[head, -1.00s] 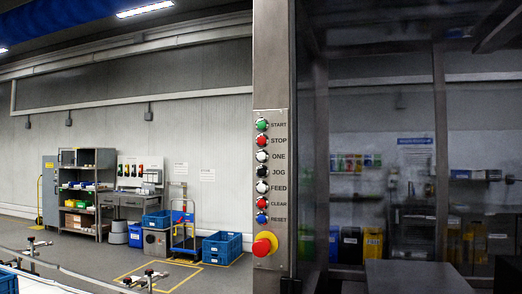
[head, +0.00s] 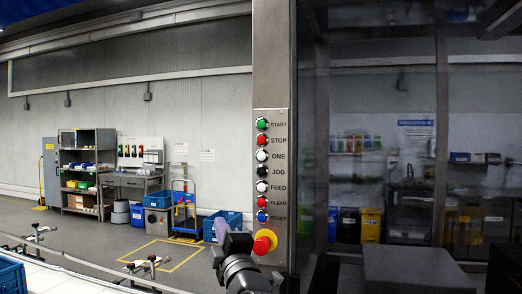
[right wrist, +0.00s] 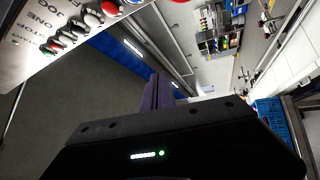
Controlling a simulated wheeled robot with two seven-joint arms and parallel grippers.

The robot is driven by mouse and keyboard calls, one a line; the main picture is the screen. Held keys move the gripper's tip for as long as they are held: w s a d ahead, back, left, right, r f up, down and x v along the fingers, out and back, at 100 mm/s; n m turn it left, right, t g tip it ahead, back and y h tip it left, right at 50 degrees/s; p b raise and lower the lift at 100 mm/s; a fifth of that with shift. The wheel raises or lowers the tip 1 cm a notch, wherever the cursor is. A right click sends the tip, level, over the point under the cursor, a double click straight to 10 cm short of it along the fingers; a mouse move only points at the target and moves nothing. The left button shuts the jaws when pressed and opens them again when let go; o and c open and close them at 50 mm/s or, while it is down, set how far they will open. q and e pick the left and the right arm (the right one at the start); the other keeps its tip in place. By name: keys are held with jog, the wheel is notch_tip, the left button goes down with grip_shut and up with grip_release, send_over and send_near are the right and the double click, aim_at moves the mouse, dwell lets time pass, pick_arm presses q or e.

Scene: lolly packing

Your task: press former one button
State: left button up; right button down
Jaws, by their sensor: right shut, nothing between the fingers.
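The steel control panel (head: 284,215) carries a vertical row of labelled buttons. The white ONE button (head: 261,155) is third from the top, under the red STOP button (head: 261,140) and above the black JOG button (head: 262,171). My right gripper (head: 222,226) is shut and empty, low and left of the panel, below the button row's lower end and apart from the ONE button. In the right wrist view the shut fingers (right wrist: 159,90) point into open space, and the panel (right wrist: 38,50) shows tilted at upper left. My left gripper is out of view.
A red emergency-stop knob on a yellow base (head: 264,242) sits at the panel's bottom, close to my right wrist. A glass-fronted enclosure stands right of the panel. Shelves (head: 85,170), blue crates and a trolley (head: 186,212) stand far back. Space left of the panel is free.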

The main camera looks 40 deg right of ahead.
aim_at(262, 156)
jog(key=s+r+n+t+h, duration=0.1)
jog(key=s+r, duration=0.3)
jog(key=r, duration=0.3)
jog(key=s+d+r+n+t+h+p, duration=0.1)
jog(key=s+r+h, duration=0.1)
jog(key=r, duration=0.6)
jog(key=shift+s, duration=0.9)
jog(key=shift+w+d, duration=0.1)
jog(key=shift+d, duration=0.15)
jog(key=w+d+p, duration=0.1)
jog(key=w+d, duration=0.4)
jog(key=d, duration=0.2)
jog(key=shift+p, duration=0.3)
jog(key=shift+d, duration=0.1)
jog(key=shift+w+d, duration=0.2)
jog(key=shift+d, duration=0.05)
